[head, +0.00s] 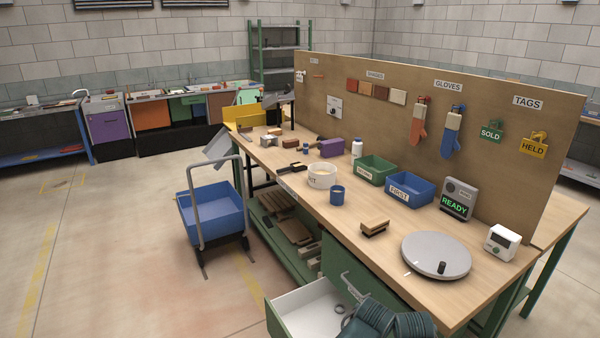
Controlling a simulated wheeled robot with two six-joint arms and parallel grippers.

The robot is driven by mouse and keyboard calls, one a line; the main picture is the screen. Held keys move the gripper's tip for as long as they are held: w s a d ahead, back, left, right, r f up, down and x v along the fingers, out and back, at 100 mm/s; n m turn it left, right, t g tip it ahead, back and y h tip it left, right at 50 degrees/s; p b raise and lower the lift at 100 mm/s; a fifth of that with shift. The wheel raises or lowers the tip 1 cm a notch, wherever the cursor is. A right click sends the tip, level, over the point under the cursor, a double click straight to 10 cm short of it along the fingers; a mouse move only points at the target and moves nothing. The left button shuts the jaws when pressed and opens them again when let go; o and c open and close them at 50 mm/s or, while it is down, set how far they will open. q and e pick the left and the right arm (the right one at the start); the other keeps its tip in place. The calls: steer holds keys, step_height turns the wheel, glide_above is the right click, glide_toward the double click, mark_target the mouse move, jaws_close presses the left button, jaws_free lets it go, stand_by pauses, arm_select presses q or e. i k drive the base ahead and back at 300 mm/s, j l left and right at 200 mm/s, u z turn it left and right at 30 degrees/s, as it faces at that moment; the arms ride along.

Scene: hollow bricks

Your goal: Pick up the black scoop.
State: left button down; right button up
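A small black object (291,169) lies flat on the wooden workbench (335,215), left of a white tub (322,176). It looks like the black scoop, with a long dark handle, but it is too small to tell its shape for sure. Nothing holds it. Neither of my grippers shows in the head view.
Near it are a blue cup (337,196), a green bin (376,170) and a blue bin (409,189). A round grey turntable (436,256) sits near the front. A blue cart (212,213) stands left of the bench. An open white drawer (312,312) juts out below.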

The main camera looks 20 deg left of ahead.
mark_target(291, 168)
steer(key=j+z, duration=0.15)
steer(key=z, duration=0.2)
steer(key=i+j+z, duration=0.1)
steer(key=z, duration=0.25)
steer(key=j+z, duration=0.3)
steer(key=j, duration=0.35)
steer(key=j+z, duration=0.3)
steer(key=j, duration=1.3)
steer(key=k+j+z, duration=0.1)
steer(key=j, duration=0.9)
steer(key=k+j+z, duration=0.1)
steer(key=j, duration=0.85)
